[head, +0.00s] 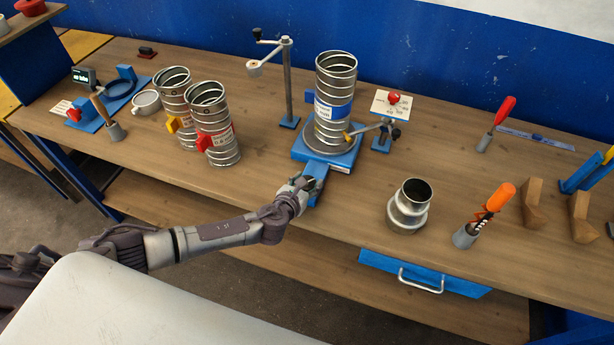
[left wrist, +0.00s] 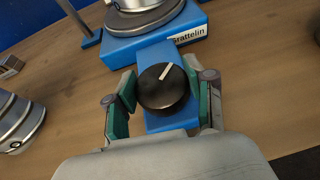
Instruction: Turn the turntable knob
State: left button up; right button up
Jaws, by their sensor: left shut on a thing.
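The turntable (head: 306,158) is a blue base with a round grey plate, in the middle of the bench. A tall spiral duct (head: 335,80) with a blue band and label stands upright on it. The black round knob (left wrist: 163,88) with a white pointer line sits on a blue arm (left wrist: 160,52) at the front of the turntable. My left gripper (left wrist: 163,97) has its green-padded fingers on both sides of the knob, shut on it. In the head view my left gripper (head: 303,186) covers the knob. My right gripper is not in view.
A metal collar (head: 408,206) and an orange-handled tool (head: 500,197) stand to the right. A blue drawer (head: 385,268) is below the bench edge.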

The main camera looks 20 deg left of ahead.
pick_arm(q)
jog(key=n+y, duration=0.5)
jog(key=y, duration=0.1)
jog(key=shift+d+n+g, duration=0.15)
jog(key=shift+n+g, duration=0.25)
jog(key=n+g+y, duration=0.1)
jog(key=n+y, duration=0.1)
jog(key=y, duration=0.1)
jog(key=shift+b, duration=0.4)
jog(key=shift+n+g+y+b, duration=0.45)
jog(key=shift+n+g+y, duration=0.6)
jog(key=shift+n, duration=0.25)
jog(key=shift+r+y, duration=0.1)
jog(key=shift+y, duration=0.15)
jog(key=shift+w, duration=0.1)
jog(key=o, duration=1.2)
jog(key=v, duration=1.1)
jog(key=shift+s+d+r, duration=0.2)
jog(key=shift+s+r, duration=0.05)
jog(key=shift+s, duration=0.05)
